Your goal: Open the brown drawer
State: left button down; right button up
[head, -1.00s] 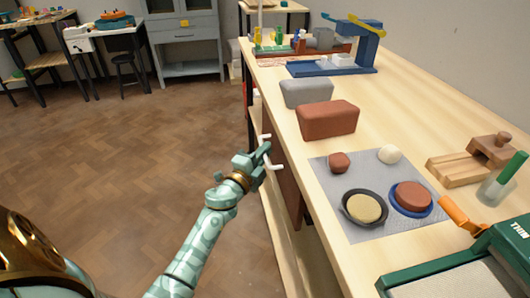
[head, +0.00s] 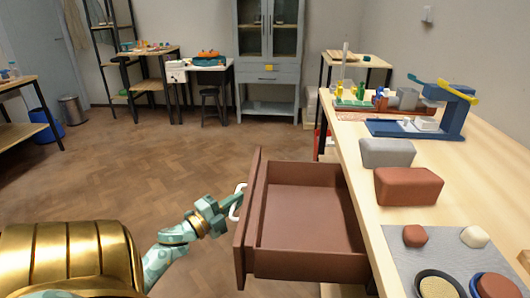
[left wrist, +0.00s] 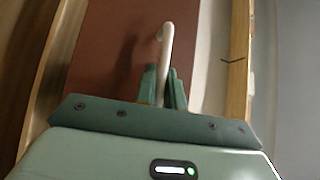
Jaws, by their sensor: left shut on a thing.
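The brown drawer (head: 302,252) stands pulled out from under the worktop in the head view, its inside showing and empty. A white bar handle (head: 237,201) is on its front panel (head: 248,222). My left gripper (head: 229,208) is shut on this handle. In the left wrist view, the two green fingers (left wrist: 164,88) close around the white handle (left wrist: 167,50), with the brown front (left wrist: 105,50) behind it. My right gripper is not in view.
The worktop (head: 360,215) carries a grey block (head: 387,152), a reddish-brown block (head: 408,186) and a grey mat (head: 400,258) with clay pieces. The floor (head: 150,150) left of the drawer is clear. A grey-blue cabinet (head: 269,75) stands at the back.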

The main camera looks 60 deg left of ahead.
pick_arm(q)
jog(key=s+a, duration=0.3)
jog(key=shift+s+f, duration=0.1)
jog(key=shift+s, duration=0.2)
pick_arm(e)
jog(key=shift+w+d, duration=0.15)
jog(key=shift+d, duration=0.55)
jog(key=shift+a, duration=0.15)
pick_arm(q)
jog(key=c, duration=1.5)
grip_release()
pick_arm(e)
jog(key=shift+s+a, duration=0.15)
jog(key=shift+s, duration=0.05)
